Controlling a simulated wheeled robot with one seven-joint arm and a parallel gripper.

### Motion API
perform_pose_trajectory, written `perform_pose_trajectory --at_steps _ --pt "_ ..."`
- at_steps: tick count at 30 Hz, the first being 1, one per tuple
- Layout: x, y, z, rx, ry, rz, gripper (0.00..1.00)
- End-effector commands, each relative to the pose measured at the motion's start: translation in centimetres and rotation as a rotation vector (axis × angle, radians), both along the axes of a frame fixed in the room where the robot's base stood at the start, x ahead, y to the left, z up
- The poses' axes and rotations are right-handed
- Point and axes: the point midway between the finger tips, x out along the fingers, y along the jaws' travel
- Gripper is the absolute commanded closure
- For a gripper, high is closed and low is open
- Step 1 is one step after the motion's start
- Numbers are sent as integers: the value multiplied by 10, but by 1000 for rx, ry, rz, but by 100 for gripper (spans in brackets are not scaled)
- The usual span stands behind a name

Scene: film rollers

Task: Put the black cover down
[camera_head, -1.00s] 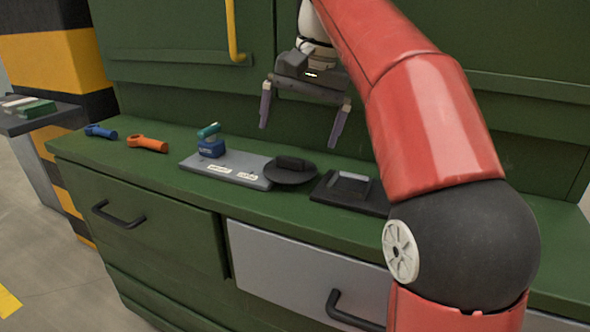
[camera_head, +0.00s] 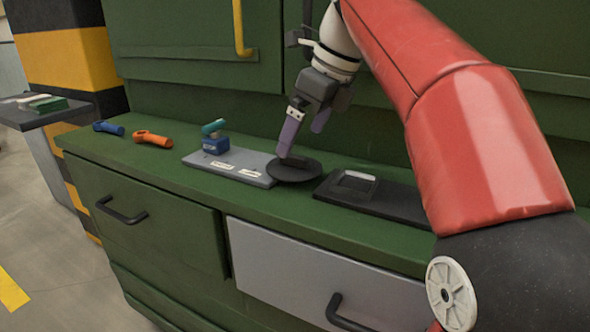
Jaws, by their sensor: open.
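The black cover (camera_head: 294,174) is a round dark disc with a raised handle on top. It lies flat at the right end of the grey board (camera_head: 228,172), overlapping its edge. My gripper (camera_head: 302,140) is above the cover, tilted, with its purple fingers apart. The nearer fingertip is at the cover's handle and partly hides it; I cannot tell whether it touches. The gripper holds nothing that I can see.
A blue block with a teal-topped part (camera_head: 215,143) stands on the grey board. A black tray (camera_head: 395,200) with a raised frame lies to the right. Orange (camera_head: 152,138) and blue (camera_head: 108,128) tools lie left on the green counter (camera_head: 140,158). The green cabinet wall rises close behind.

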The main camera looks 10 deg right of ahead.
Motion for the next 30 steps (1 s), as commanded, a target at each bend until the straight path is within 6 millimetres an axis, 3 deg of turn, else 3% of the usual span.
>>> perform_pose_trajectory --at_steps 10,20,27,30 --pt "10 15 -47 0 1 4 0" --pt "12 18 -54 -1 -1 3 0" --pt "12 18 -54 -1 0 3 29" --pt "12 18 -54 -1 -1 3 34"
